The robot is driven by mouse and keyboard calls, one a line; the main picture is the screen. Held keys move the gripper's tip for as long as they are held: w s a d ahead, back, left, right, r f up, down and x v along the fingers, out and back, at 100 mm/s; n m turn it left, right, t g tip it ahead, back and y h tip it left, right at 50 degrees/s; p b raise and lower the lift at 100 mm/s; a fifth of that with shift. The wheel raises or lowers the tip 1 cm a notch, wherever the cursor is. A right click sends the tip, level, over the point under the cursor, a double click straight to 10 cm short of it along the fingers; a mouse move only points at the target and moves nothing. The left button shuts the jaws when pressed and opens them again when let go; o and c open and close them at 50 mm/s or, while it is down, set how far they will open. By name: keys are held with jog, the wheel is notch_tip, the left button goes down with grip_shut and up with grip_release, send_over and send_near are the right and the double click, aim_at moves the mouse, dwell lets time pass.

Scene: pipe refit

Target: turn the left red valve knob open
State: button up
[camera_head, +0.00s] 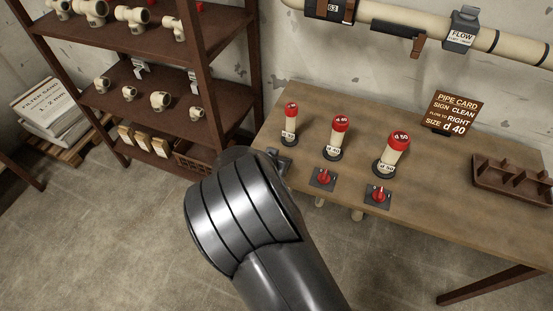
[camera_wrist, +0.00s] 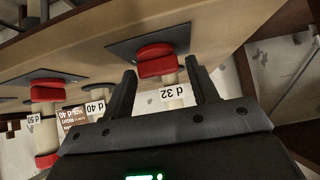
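The left red valve knob (camera_wrist: 155,62) sits on a dark square plate (camera_wrist: 130,47) at the table's front edge, in the upside-down wrist view. My gripper (camera_wrist: 163,90) is open, with one finger on each side of the knob as seen there. Gaps show between the knob and both fingers; whether the fingertips reach around it I cannot tell. In the head view my arm hides this knob and most of my gripper. The middle knob (camera_head: 323,178) and right knob (camera_head: 378,195) show there; one other knob (camera_wrist: 45,91) shows at left in the wrist view.
Red-capped upright pipes labelled d 32 (camera_head: 290,124), d 40 (camera_head: 336,140) and d 50 (camera_head: 392,156) stand on the table (camera_head: 460,210) behind the knobs. A pipe card (camera_head: 456,112) and divided tray (camera_head: 515,182) are at right. A brown shelf (camera_head: 140,80) stands left.

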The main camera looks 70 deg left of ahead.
jog(key=shift+o, duration=0.8)
jog(key=v, duration=1)
jog(key=shift+s+d+r, duration=0.2)
jog(key=shift+s+r, duration=0.05)
jog(key=shift+r, duration=0.05)
